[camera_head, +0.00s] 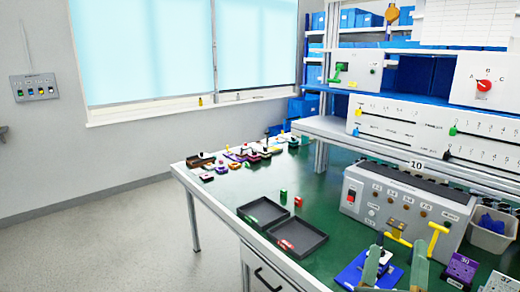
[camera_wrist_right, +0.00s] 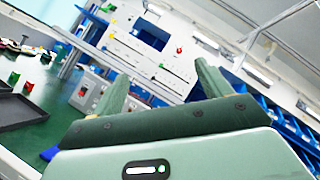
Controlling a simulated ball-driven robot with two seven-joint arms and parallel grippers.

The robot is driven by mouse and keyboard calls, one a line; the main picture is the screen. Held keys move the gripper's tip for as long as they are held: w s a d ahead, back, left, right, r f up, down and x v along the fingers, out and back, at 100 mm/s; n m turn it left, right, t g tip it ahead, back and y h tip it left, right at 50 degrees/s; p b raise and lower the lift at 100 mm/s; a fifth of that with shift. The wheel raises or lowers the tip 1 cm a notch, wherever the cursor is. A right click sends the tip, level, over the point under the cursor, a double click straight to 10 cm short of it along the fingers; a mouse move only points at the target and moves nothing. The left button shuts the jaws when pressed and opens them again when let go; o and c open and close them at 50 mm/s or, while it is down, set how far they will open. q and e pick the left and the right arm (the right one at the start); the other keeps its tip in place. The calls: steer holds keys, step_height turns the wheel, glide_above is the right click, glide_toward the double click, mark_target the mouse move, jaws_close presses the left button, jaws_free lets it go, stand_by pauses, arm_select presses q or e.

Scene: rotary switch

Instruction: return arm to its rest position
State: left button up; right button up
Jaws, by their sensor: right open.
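My right gripper (camera_head: 396,262) is at the bottom right of the head view, over the near part of the green bench. Its two green fingers stand apart with nothing between them. In the right wrist view its open fingers (camera_wrist_right: 163,85) point toward the shelving and panels. The rotary switch is a red knob (camera_head: 484,85) on a white panel marked with letters, at the upper right. It also shows small in the right wrist view (camera_wrist_right: 179,50). The gripper is well away from the knob, lower and to its left. My left gripper is not in view.
Slider panels and shelves rise behind. The floor (camera_head: 120,230) left of the bench is clear.

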steer(key=s+a+f+n+g+y, duration=0.1)
steer(key=a+f+n+y, duration=0.3)
steer(key=n+y, duration=0.7)
steer(key=s+a+f+n+y, duration=0.1)
steer(key=a+f+n+y, duration=0.35)
steer(key=n, duration=0.95)
steer(key=s+f+n+g, duration=0.4)
steer(key=f+n+g, duration=0.2)
steer(key=f+n, duration=0.2)
steer(key=s+d+f+n+g+h, duration=0.35)
steer(key=s+d+f, duration=0.2)
steer(key=d, duration=0.25)
steer(key=s+d+f+n+g+h, duration=0.3)
steer(key=s+d+f+g+h, duration=0.15)
steer(key=s+d, duration=0.3)
steer(key=s+a+f+m+g+y, duration=0.1)
steer(key=s+a+f, duration=0.1)
steer(key=f, duration=1)
steer(key=s+a+f+g+y, duration=0.1)
steer(key=s+a+f+g, duration=0.1)
steer(key=f, duration=1)
steer(key=s+f+m+g+y, duration=0.1)
steer(key=s+f, duration=0.7)
steer(key=s, duration=0.2)
steer(key=s+f+m+g+y, duration=0.1)
steer(key=s+f+m+g, duration=0.1)
steer(key=s+f, duration=0.5)
steer(key=s, duration=0.4)
steer(key=shift+s+f, duration=0.15)
steer(key=shift+f, duration=0.2)
